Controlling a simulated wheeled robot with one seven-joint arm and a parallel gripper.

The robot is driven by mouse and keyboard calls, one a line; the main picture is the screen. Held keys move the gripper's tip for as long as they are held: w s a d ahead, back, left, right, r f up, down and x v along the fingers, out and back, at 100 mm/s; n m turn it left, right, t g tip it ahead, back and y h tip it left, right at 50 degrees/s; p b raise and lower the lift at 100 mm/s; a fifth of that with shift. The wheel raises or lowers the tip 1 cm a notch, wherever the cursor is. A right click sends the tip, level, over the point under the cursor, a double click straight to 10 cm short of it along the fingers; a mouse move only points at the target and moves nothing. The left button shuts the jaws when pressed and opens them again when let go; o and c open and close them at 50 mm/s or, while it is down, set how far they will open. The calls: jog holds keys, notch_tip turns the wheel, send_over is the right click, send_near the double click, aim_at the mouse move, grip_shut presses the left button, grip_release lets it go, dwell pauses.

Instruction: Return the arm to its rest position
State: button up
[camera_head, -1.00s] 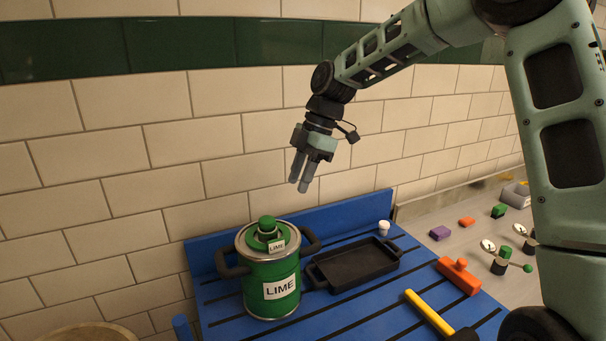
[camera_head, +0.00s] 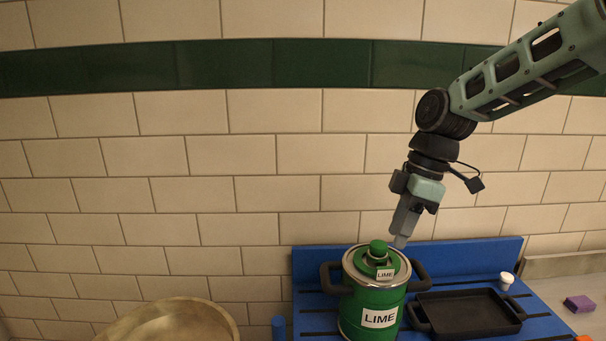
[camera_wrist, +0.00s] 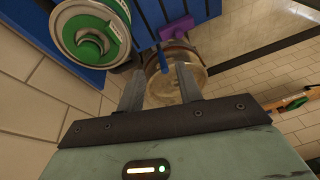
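My gripper (camera_head: 401,242) points down in the head view, just right of the lid knob of the green LIME pot (camera_head: 362,304). It holds nothing. In the wrist view its two fingers (camera_wrist: 160,82) stand apart with a gap between them. The pot is upright, with two dark side handles and a lid with a green knob and a small LIME label. The pot also shows at the upper left of the wrist view (camera_wrist: 92,36), clear of the fingers. I cannot tell how far the fingertips are from the lid.
The pot stands on a blue slatted surface (camera_head: 312,303) beside a black tray (camera_head: 468,311). A small white cup (camera_head: 506,280) and a purple block (camera_head: 579,303) are to the right. A round wooden vessel (camera_head: 175,322) is at lower left. A tiled wall (camera_head: 190,165) stands behind.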

jog(key=s+a+f+m+h, duration=0.1)
jog(key=s+f+m, duration=0.1)
jog(key=s, duration=0.6)
jog(key=s+a+f+m, duration=0.2)
jog(key=s+m, duration=0.1)
jog(key=s, duration=0.6)
jog(key=s+a+f+m+h, duration=0.1)
jog(key=s+a+f+m, duration=0.1)
jog(key=s, duration=0.7)
jog(key=shift+s+f+m+t+h+b, duration=0.2)
jog(key=shift+m+t+h+b, duration=0.1)
jog(key=shift+m, duration=0.2)
jog(key=shift+w+a, duration=0.1)
jog(key=shift+a, duration=0.05)
